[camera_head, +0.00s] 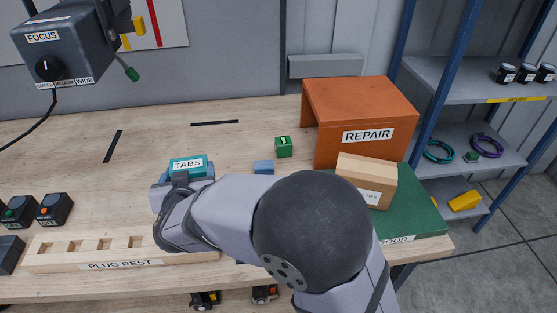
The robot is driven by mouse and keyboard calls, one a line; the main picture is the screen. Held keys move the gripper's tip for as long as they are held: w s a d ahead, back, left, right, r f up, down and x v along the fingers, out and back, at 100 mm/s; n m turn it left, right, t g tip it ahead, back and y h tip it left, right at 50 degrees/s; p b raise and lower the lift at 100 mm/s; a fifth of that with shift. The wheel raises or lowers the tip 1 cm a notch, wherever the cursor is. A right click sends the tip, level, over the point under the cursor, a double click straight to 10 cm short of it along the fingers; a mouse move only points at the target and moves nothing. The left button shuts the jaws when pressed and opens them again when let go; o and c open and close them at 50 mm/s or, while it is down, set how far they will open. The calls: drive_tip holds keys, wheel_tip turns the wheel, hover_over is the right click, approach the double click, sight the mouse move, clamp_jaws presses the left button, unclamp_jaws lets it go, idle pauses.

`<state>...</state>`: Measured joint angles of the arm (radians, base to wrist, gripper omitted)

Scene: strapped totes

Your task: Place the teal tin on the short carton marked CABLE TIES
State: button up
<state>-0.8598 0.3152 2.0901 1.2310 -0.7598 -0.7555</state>
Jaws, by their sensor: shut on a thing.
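The teal tin (187,163) has a white label reading TABS and is left of the middle of the bench. My gripper (182,180) is at its near side and shut on it. My wrist hides the fingertips and the tin's lower part, so I cannot tell whether it touches the bench. A short tan carton (366,170) is at the right, on the green mat in front of the orange REPAIR box. My arm partly covers its white label; only the end, seemingly TIES, shows.
A green cube (284,147) and a small blue block (263,167) lie between tin and carton. The orange REPAIR box (360,105) stands behind the carton on the green mat (415,205). The wooden PLUG REST rack (60,257) is front left. The bench's back left is mostly clear.

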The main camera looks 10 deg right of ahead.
drive_tip(key=w+d+r+m+h+p, duration=0.2)
drive_tip(key=d, duration=0.3)
drive_tip(key=w+d+r+m+h+p, duration=0.1)
drive_tip(key=w+d+r+m+h, duration=0.15)
drive_tip(key=d, duration=0.25)
wheel_tip(320, 180, up, 9)
drive_tip(key=m+g+h+p, duration=0.95)
drive_tip(key=m+g, duration=0.35)
drive_tip(key=m, duration=0.2)
hover_over(367, 158)
drive_tip(key=s+a, duration=0.2)
drive_tip(key=s, duration=0.2)
drive_tip(key=shift+n+h, duration=0.25)
drive_tip(key=shift+h, duration=0.15)
drive_tip(key=shift+w+f+p, duration=0.15)
drive_tip(key=shift+f+p, duration=0.6)
drive_tip(key=shift+f, duration=1.85)
drive_tip(key=shift+w+f+p, duration=0.15)
drive_tip(key=shift+f+p, duration=0.6)
drive_tip(key=shift+f, duration=1.8)
drive_tip(key=shift+f, duration=0.15)
drive_tip(key=o, duration=1.2)
